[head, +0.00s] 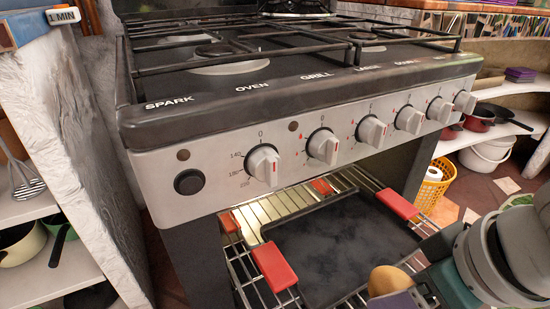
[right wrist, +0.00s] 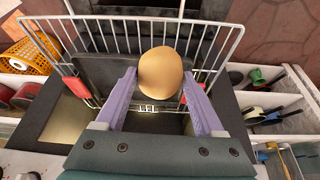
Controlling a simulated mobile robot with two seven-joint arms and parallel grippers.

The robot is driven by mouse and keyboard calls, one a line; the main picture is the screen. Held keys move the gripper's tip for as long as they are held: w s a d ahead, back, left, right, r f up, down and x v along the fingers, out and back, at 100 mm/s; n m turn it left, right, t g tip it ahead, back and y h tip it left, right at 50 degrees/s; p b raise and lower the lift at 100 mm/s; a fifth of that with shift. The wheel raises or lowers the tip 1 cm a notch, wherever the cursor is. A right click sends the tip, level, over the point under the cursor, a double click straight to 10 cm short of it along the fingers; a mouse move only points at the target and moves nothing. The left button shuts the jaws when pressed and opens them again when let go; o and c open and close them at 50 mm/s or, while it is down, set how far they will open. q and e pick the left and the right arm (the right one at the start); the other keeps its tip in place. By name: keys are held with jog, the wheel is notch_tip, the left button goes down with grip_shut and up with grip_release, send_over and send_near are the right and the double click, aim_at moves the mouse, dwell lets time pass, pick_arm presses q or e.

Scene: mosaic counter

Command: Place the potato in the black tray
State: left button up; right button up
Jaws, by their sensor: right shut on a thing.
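The potato (head: 388,280) is tan and rounded. In the head view it shows at the lower right, at the tip of my right gripper (head: 398,294). The right wrist view shows the potato (right wrist: 161,72) between the two purple fingers of my right gripper (right wrist: 160,84), which is shut on it. The black tray (head: 335,245) lies on a wire rack below the stove front. In the head view the potato overlaps the tray's near right part. The black tray (right wrist: 105,70) also shows behind the potato in the right wrist view. My left gripper is not in view.
The wire oven rack (head: 240,270) carries red grips, including one at the near left (head: 273,268). The stove front with knobs (head: 323,146) overhangs the tray's far side. An orange basket (head: 433,185) stands right. The tray's visible surface is empty.

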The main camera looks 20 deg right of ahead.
jog(key=f, duration=0.1)
jog(key=s+f+b, duration=0.1)
jog(key=f, duration=0.1)
jog(key=d+f, duration=0.1)
jog(key=shift+s+f+b, duration=0.15)
jog(key=shift+s+b, duration=0.15)
jog(key=shift+s, duration=0.05)
jog(key=b, duration=0.8)
send_near(315, 248)
jog(key=shift+x, duration=0.75)
jog(key=shift+w+n, duration=0.3)
jog(key=shift+w, duration=0.25)
notch_tip(315, 248, down, 3)
jog(key=b, duration=0.3)
jog(key=shift+w+f+b, duration=0.15)
jog(key=shift+f+b, duration=0.1)
jog(key=shift+b, duration=0.05)
jog(key=shift+r, duration=0.1)
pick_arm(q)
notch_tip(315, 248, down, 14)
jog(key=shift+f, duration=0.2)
